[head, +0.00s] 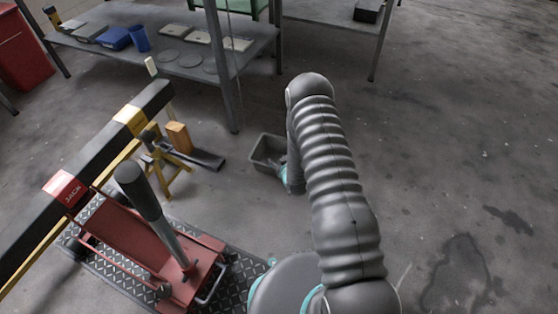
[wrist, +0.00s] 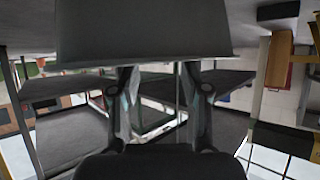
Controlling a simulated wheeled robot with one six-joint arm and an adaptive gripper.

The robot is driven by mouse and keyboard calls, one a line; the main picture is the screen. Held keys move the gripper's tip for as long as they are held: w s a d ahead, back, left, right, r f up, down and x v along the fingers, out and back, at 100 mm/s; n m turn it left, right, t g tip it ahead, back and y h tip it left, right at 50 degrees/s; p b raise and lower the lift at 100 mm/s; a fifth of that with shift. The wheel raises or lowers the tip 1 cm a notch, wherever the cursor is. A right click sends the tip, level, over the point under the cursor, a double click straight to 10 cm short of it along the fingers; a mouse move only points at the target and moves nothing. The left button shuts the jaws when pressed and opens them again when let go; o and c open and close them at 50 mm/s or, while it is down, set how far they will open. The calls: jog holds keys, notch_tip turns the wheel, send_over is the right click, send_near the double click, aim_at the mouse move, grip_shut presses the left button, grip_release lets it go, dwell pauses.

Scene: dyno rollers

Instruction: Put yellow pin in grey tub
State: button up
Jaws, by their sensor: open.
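The grey tub (head: 261,161) stands on the floor near the middle of the head view. My gripper (head: 291,178) is at the tub's right side, low down and largely hidden by my arm. I cannot tell whether it touches the tub. The wrist view shows the two fingers of my gripper (wrist: 160,108) spread apart, with nothing visible between them. I cannot make out a yellow pin in either view. Part of the tub's inside is hidden.
A red jack (head: 150,255) stands on a chequered plate at the lower left. A yellow stand (head: 166,172) and wooden block (head: 179,137) are left of the tub. A metal table (head: 262,43) stands behind. The floor to the right is clear.

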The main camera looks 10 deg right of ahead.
jog(key=r+p+v, duration=0.1)
jog(key=v, duration=1.1)
jog(key=w+d+r+g+h, duration=0.1)
jog(key=w+r, duration=0.3)
jog(key=r, duration=1)
jog(key=s+d+r+g, duration=0.1)
jog(key=s+r, duration=0.2)
jog(key=r, duration=0.4)
jog(key=s+r+g+h, duration=0.1)
jog(key=s+r, duration=0.2)
jog(key=r, duration=0.4)
jog(key=s+d+r+g, duration=0.1)
jog(key=s+r, duration=0.2)
jog(key=r, duration=0.3)
jog(key=s+a+r+m+g, duration=0.1)
jog(key=s+r, duration=0.4)
jog(key=s, duration=0.6)
jog(key=s+a+r+g, duration=0.1)
jog(key=s+a+r, duration=0.2)
jog(key=s, duration=0.9)
notch_tip(320, 180, up, 3)
jog(key=shift+s+r+m, duration=0.25)
jog(key=shift+m, duration=0.15)
